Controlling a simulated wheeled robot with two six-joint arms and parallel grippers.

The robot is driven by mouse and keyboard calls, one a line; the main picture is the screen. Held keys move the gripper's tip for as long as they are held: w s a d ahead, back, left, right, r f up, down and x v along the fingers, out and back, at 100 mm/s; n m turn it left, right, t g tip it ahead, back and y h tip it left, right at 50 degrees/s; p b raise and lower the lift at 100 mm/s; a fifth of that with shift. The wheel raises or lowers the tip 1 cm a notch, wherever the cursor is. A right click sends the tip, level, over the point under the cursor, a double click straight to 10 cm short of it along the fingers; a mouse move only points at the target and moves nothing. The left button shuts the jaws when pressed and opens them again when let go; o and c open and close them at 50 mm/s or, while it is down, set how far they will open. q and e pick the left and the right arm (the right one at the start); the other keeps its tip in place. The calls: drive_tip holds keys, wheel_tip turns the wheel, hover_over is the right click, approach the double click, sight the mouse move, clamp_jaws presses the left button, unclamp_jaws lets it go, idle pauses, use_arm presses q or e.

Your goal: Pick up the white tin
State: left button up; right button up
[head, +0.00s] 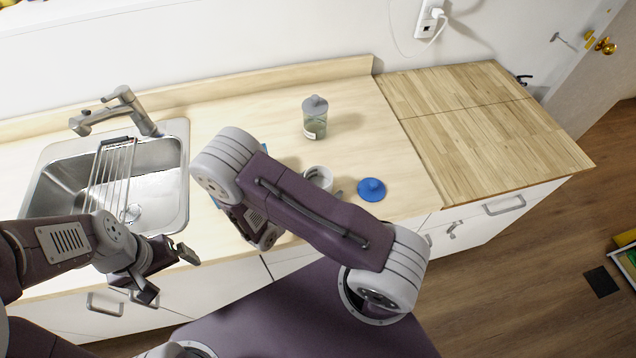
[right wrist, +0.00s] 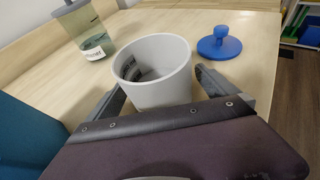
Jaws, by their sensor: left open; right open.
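The white tin (head: 318,177) stands upright and open-topped on the counter, partly hidden behind my right arm in the head view. In the right wrist view the tin (right wrist: 153,72) shows its open rim, with a dark printed label inside. My right gripper (right wrist: 161,80) is open, with one finger on each side of the tin's lower part. My left gripper (head: 170,273) is open and empty in front of the sink.
A blue knobbed lid (head: 371,189) lies right of the tin. A lidded glass jar (head: 314,118) stands behind it. A teal object (right wrist: 25,140) is close on the left in the right wrist view. The sink (head: 160,185) is at left; the wooden counter (head: 480,130) at right is clear.

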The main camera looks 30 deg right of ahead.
sight(332, 179)
drive_tip(key=c, duration=2)
drive_tip(key=shift+r, duration=0.5)
wheel_tip(332, 179, up, 3)
drive_tip(key=shift+s+d+r+b, duration=0.55)
drive_tip(key=shift+s+d+r, duration=0.45)
drive_tip(key=shift+s+d, duration=0.25)
drive_tip(key=s+d+r+p, duration=0.2)
drive_tip(key=s+d+p, duration=0.1)
drive_tip(key=p, duration=0.3)
drive_tip(key=s+d+r+p, duration=0.2)
drive_tip(key=d+r+p, duration=0.1)
drive_tip(key=p, duration=0.3)
drive_tip(key=shift+s, duration=0.4)
